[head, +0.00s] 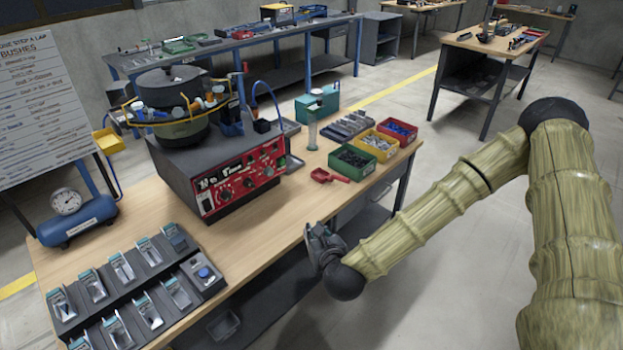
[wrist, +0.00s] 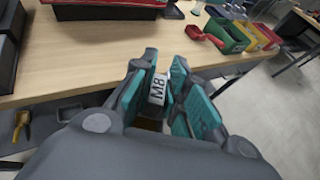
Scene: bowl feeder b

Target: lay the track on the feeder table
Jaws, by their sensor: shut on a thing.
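The feeder table (head: 268,218) is a wood-topped bench with the bowl feeder (head: 175,105) on a grey box. My gripper (head: 322,240) is at the table's front edge in the head view. In the wrist view my gripper (wrist: 165,70) has teal-padded fingers and is shut on a part with a white M8 label (wrist: 157,88). The fingers hide most of this part, so I cannot tell its full shape or whether it is the track. In the wrist view the bare table top (wrist: 90,65) lies beyond the fingertips.
A red control panel (head: 240,180) fronts the feeder's box. Green (head: 352,162), yellow (head: 374,145) and red (head: 397,130) bins and a red scoop (head: 328,177) stand to its right. Racks of labelled slots (head: 125,285) fill the left front. The table's front middle is clear.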

